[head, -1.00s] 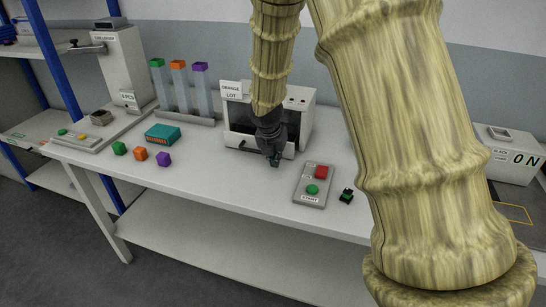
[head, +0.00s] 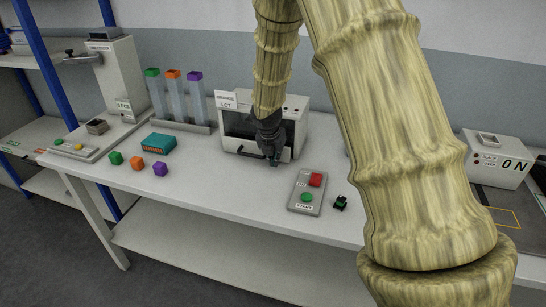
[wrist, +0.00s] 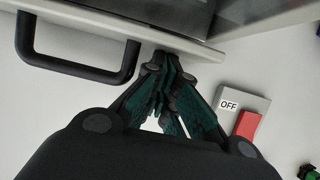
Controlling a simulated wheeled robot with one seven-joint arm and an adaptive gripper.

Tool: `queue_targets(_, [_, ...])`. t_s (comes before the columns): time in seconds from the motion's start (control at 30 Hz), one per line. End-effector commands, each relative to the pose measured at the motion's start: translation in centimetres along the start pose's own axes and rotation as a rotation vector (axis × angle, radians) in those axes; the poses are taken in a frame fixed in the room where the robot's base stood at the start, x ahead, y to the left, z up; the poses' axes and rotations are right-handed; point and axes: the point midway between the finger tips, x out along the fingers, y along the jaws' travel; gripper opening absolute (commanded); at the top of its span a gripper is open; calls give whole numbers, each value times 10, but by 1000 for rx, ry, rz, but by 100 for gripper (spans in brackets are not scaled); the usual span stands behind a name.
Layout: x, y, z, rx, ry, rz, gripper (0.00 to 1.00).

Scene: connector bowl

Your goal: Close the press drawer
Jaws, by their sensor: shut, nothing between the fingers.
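The press is a white box (head: 297,118) with a dark front opening, at the back of the bench in the head view. In the wrist view its pale drawer front (wrist: 190,47) crosses the top, with a black bar handle (wrist: 78,70) at the left. My gripper (head: 275,161) is in front of the press's right half. In the wrist view my gripper (wrist: 165,68) is shut and empty, its fingertips at the drawer front's lower edge, right of the handle. I cannot tell whether they touch it. My arm hides part of the press, and how far the drawer stands out is unclear.
A control box with a red switch (head: 316,180) and green button (head: 307,197) lies right of my gripper, beside a small black-and-green part (head: 340,203). Coloured cubes (head: 137,163) and a teal box (head: 159,143) lie left. The bench front between is clear.

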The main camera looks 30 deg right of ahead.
Motion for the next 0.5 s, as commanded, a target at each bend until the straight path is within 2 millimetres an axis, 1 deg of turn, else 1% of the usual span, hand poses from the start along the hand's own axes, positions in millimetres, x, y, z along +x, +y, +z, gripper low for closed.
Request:
queue_targets(0.03, [-2,0,7,-1,1,-1,0])
queue_targets(0.1, [1,0,13,1,1,0,0])
queue_targets(0.2, [5,0,19,0,1,-1,0])
queue_targets(0.5, [9,0,25,0,-3,1,0])
